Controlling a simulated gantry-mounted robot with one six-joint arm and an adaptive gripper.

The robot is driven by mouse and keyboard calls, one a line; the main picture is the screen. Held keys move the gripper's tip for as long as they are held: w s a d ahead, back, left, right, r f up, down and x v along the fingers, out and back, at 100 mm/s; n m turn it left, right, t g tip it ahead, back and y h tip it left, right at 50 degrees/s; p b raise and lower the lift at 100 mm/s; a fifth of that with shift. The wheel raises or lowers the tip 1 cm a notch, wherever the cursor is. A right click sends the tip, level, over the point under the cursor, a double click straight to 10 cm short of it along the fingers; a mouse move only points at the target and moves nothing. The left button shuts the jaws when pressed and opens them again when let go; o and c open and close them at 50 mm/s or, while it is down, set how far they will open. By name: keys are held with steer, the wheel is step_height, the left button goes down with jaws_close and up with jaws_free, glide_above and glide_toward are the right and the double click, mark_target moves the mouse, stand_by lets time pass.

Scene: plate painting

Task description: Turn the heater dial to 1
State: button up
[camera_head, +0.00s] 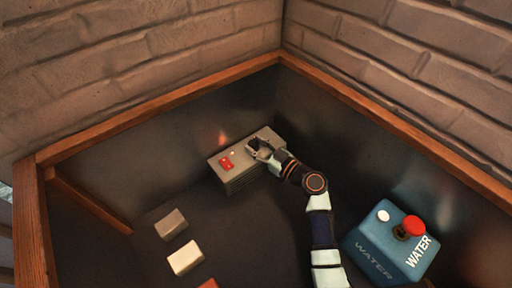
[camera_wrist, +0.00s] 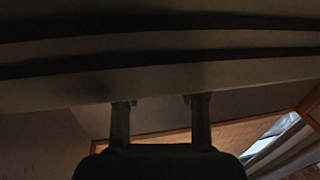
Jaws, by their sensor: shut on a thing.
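The heater (camera_head: 236,183) is a grey box with ribbed sides, standing near the back corner of the dark bench. A red switch (camera_head: 227,163) and a small pale light (camera_head: 233,153) sit on its top, towards the left. My gripper (camera_head: 257,147) is at the right part of the heater's top, shut on the dark heater dial (camera_head: 253,143). The dial is mostly hidden by my fingers, so I cannot read its setting. In the wrist view, my two fingers (camera_wrist: 160,101) stand apart against the heater's dark ribbed body (camera_wrist: 200,77); the dial does not show there.
A blue water box (camera_head: 372,262) with a red button (camera_head: 414,226) stands at the lower right. A grey-brown block (camera_head: 173,224), a cream block (camera_head: 185,258) and a partly cut-off red one (camera_head: 209,284) lie at lower left. Wooden edging (camera_head: 160,107) and brick walls enclose the bench.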

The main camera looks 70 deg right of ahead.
mark_target(257, 145)
steer(key=shift+d+f+n+t+y, duration=0.15)
steer(key=shift+n+t+y, duration=0.15)
steer(key=shift+n+y, duration=0.65)
steer(key=shift+y, duration=0.45)
steer(key=o, duration=1.1)
steer(key=shift+s, duration=0.1)
steer(key=shift+o, duration=0.2)
step_height(257, 145, up, 10)
steer(key=shift+r, duration=0.15)
